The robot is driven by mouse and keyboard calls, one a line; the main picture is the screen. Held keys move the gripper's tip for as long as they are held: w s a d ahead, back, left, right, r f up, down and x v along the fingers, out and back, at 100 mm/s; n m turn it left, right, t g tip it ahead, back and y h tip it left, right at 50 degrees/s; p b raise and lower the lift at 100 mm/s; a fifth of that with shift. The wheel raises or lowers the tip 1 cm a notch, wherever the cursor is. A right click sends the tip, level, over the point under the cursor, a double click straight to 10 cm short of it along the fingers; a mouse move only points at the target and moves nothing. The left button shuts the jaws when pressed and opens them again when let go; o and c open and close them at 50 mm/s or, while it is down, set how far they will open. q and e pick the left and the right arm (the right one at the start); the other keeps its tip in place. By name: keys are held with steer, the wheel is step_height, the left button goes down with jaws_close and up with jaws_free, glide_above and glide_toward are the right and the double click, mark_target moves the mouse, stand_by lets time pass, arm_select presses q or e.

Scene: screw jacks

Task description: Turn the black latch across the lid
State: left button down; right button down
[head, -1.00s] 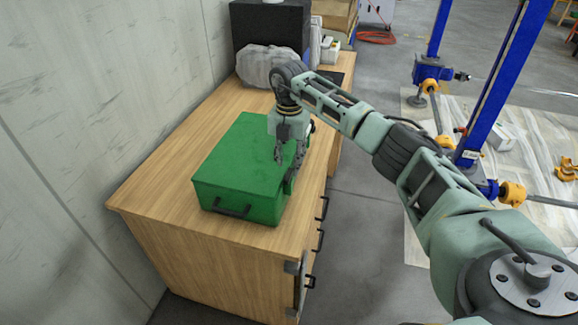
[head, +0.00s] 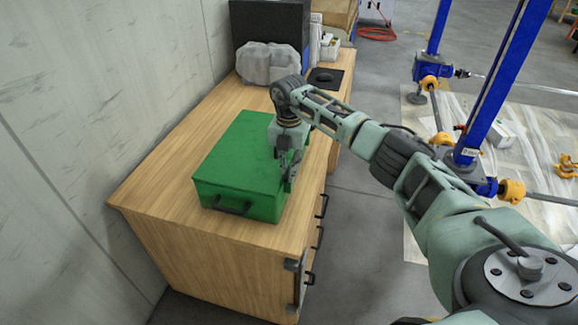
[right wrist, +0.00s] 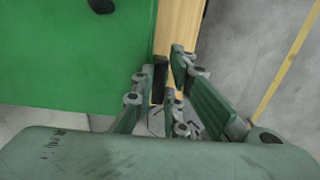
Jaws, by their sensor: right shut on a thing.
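A green box (head: 237,165) with a closed lid sits on the wooden cabinet; it also fills the left of the right wrist view (right wrist: 75,60). My right gripper (head: 288,181) reaches down at the box's right edge, fingers pointing down. In the right wrist view the black latch (right wrist: 160,82) shows as a small dark piece at the box's edge, between the fingers. The gripper is shut on it. In the head view the fingers hide the latch, so its exact angle cannot be told. My left gripper is in neither view.
The wooden cabinet top (head: 160,175) is bare left of the box. A black handle (head: 232,206) is on the box's front. A grey lumpy object (head: 268,64) and a black case (head: 270,25) stand behind. Blue posts (head: 490,85) rise at the right.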

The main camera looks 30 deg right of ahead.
steer(key=shift+n, duration=0.3)
steer(key=n+b, duration=0.1)
steer(key=n, duration=0.3)
steer(key=shift+w+a+b, duration=0.1)
steer(key=shift+w+b, duration=0.05)
steer(key=shift+b, duration=0.2)
steer(key=n, duration=0.2)
steer(key=n+b, duration=0.1)
steer(key=n, duration=0.3)
steer(key=shift+a+n+b, duration=0.25)
steer(key=shift+n+b, duration=0.05)
steer(key=shift+n, duration=0.1)
steer(key=n, duration=0.4)
steer(key=n+b, duration=0.1)
steer(key=n, duration=0.1)
steer(key=shift+a, duration=0.3)
steer(key=shift+n, duration=0.4)
steer(key=c, duration=1.8)
jaws_free()
steer(key=shift+o, duration=0.2)
